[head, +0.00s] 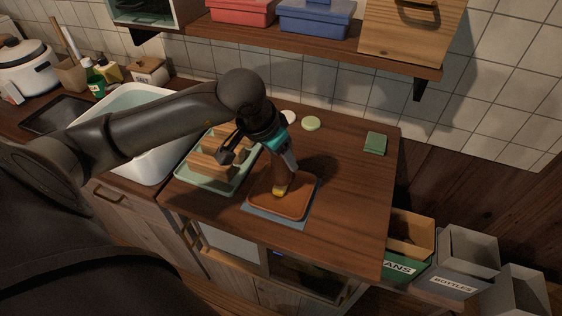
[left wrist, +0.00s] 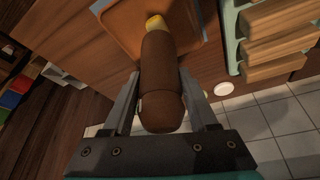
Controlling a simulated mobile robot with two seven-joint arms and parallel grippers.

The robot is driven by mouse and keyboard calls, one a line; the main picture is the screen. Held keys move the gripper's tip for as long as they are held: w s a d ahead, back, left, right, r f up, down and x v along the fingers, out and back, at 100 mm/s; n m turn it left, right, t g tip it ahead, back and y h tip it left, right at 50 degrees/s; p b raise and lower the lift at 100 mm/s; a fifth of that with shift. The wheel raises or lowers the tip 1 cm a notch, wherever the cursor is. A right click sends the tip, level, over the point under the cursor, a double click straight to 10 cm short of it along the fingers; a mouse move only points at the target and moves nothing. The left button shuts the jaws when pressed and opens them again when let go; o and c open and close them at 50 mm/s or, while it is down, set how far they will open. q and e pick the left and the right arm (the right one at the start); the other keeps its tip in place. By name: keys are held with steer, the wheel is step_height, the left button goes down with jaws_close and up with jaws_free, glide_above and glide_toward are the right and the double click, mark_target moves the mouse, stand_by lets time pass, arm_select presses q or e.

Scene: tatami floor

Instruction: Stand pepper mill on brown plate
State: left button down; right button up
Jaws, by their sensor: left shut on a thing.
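The pepper mill (head: 282,181) is a dark brown cylinder with a yellow end. My left gripper (head: 287,162) is shut on it from above, and its two fingers lie along the mill's sides. In the left wrist view the mill (left wrist: 163,70) runs between the fingers, rounded end near the camera and yellow end away. The brown plate (head: 292,208) is square and lies on a blue-grey mat. The mill's yellow end is over the plate, looking roughly upright; I cannot tell whether it touches. The plate also shows in the left wrist view (left wrist: 121,30). My right gripper is out of view.
A pale green tray (head: 206,183) with wooden blocks stands close left of the plate. A white basin (head: 150,168) is further left. A green sponge (head: 375,143) and small round pieces lie behind. A shelf (head: 320,43) overhangs the back. The counter right of the plate is clear.

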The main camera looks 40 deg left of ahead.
arm_select(q)
step_height(320, 180, down, 2)
steer(key=shift+f+b, duration=0.15)
steer(key=shift+b, duration=0.15)
steer(key=shift+c, duration=0.9)
jaws_free()
steer(key=shift+r, duration=0.2)
steer(key=p+v, duration=0.1)
steer(key=v, duration=1.1)
steer(key=shift+p, duration=0.3)
